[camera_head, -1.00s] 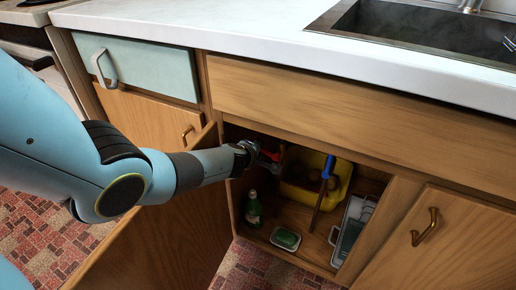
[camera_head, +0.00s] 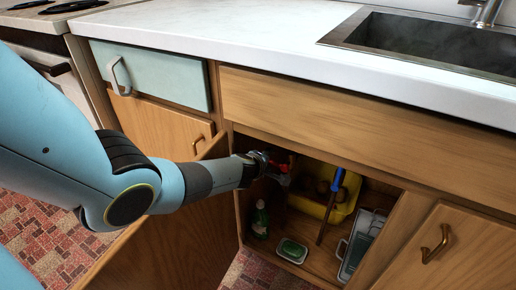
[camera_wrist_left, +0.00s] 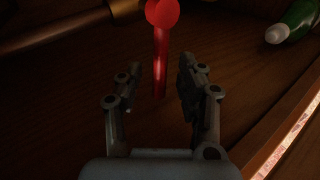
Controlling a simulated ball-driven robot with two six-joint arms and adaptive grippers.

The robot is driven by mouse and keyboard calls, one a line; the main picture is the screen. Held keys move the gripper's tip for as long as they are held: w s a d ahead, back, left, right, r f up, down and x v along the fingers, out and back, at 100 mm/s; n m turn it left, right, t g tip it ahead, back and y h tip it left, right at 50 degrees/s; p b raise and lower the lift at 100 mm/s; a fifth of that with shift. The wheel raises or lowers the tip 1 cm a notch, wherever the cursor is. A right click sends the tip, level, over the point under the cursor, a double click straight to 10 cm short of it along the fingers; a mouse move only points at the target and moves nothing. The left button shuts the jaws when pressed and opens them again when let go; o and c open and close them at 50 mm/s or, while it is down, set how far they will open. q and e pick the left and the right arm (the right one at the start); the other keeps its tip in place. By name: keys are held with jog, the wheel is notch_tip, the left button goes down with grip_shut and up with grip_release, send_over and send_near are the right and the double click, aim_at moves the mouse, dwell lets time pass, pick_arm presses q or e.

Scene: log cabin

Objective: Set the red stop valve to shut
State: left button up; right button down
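The red stop valve (camera_wrist_left: 160,62) shows in the left wrist view as a red lever with a rounded red end at the top. Its narrow end reaches down between the two fingers of my left gripper (camera_wrist_left: 158,82). The fingers are open, with dark gaps between them and the lever. In the head view my left gripper (camera_head: 279,170) is inside the open cupboard under the sink, with a bit of red (camera_head: 283,167) at its fingers. Most of the valve is hidden there. My right gripper is not in view.
The open cupboard door (camera_head: 180,240) stands left of the opening. Inside are a green bottle (camera_head: 260,220), a green sponge on a dish (camera_head: 292,250), a yellow tub (camera_head: 310,205), a blue-handled tool (camera_head: 337,180) and a whitish rack (camera_head: 360,240). A brass-coloured pipe (camera_wrist_left: 124,9) runs beside the valve.

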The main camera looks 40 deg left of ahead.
pick_arm(q)
jog(key=s+d, duration=0.2)
jog(key=s, duration=0.4)
jog(key=s+d+r, duration=0.1)
jog(key=s+d, duration=0.2)
jog(key=s, duration=0.4)
jog(key=shift+s+r, duration=0.25)
jog(key=shift+s, duration=0.05)
jog(key=shift+c, duration=0.2)
